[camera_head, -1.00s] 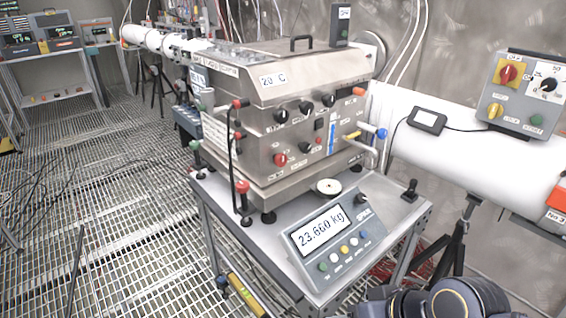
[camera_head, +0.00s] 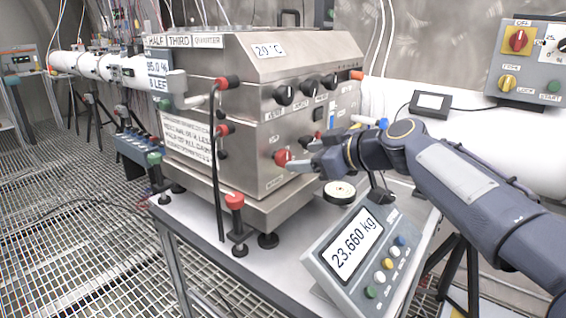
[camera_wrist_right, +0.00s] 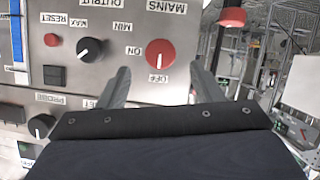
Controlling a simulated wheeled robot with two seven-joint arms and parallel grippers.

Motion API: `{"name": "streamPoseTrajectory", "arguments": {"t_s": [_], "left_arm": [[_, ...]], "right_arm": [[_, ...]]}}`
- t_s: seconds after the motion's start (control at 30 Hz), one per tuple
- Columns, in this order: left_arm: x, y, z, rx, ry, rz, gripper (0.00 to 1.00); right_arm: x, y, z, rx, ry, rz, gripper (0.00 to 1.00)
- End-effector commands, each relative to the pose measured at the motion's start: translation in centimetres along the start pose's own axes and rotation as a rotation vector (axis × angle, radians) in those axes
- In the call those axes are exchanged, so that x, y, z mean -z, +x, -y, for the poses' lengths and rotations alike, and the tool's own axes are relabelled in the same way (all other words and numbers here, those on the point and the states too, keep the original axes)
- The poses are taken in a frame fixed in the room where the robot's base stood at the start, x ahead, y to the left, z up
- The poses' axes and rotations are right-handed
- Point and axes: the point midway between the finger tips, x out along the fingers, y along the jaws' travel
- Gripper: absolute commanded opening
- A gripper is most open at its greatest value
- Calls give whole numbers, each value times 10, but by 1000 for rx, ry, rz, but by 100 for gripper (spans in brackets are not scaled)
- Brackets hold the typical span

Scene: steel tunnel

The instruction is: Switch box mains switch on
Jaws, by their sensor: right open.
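The steel switch box (camera_head: 235,150) stands on a table in the head view. Its red mains switch (camera_head: 281,157) is low on the front panel. In the right wrist view the red mains knob (camera_wrist_right: 160,53) appears upside down, its white mark pointing to the OFF label (camera_wrist_right: 158,78); the ON label (camera_wrist_right: 133,50) is beside it. My right gripper (camera_head: 303,155) is open in front of the panel at the switch. In the wrist view its fingers (camera_wrist_right: 160,85) lie either side of the knob's lower area, with nothing between them. My left gripper is not in view.
Black knobs (camera_head: 284,94) sit above the switch. A red-capped post (camera_head: 235,203) stands at the box's front corner. A scale display (camera_head: 358,247) and a round pan (camera_head: 340,190) are below my right arm. A white pipe (camera_head: 480,150) runs behind.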

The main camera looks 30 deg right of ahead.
Motion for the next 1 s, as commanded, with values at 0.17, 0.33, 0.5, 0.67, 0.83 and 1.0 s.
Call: {"name": "streamPoseTrajectory", "arguments": {"t_s": [0.17, 0.33, 0.5, 0.67, 0.83, 1.0], "left_arm": [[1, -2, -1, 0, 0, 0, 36], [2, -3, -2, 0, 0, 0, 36], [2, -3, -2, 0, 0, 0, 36], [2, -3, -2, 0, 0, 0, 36], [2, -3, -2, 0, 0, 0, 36], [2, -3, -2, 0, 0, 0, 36]], "right_arm": [[-1, 31, 1, 4, 2, 3, 59], [0, 50, 0, 2, 2, 2, 59], [0, 55, 1, 1, 2, 1, 59], [0, 55, 1, 1, 1, 1, 59], [0, 55, 1, 1, 2, 1, 41], [0, 55, 1, 1, 2, 2, 19]]}}
